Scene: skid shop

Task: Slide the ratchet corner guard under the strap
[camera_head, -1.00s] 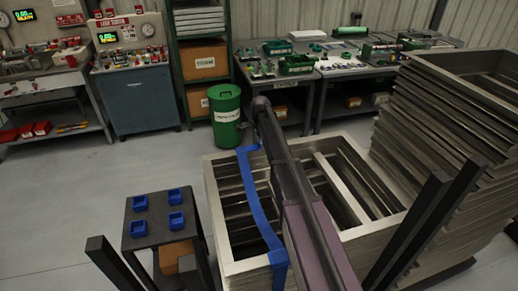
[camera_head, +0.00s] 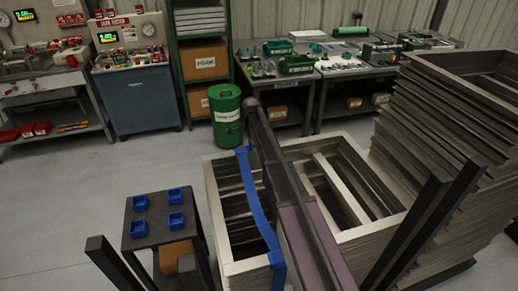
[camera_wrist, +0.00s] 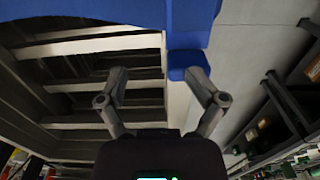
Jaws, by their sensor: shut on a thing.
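The blue strap (camera_head: 256,205) runs over the left part of the stacked metal skids in the head view. It bends down over the near rim. In the wrist view, a broad blue band (camera_wrist: 90,22) crosses the top, just beyond my gripper (camera_wrist: 157,74). A small blue block (camera_wrist: 186,62) sits below this band, at the right fingertip. It may be part of the corner guard; I cannot tell guard from strap there, as both look blue. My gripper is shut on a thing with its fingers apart. In the head view my arm hides the gripper and what it holds.
The skid frame (camera_head: 214,215) has open gaps between its slats. A taller skid stack (camera_head: 440,140) stands on the right. A dark cart (camera_head: 150,228) with several blue bins is at the left. A green bin (camera_head: 226,112) and workbenches stand behind.

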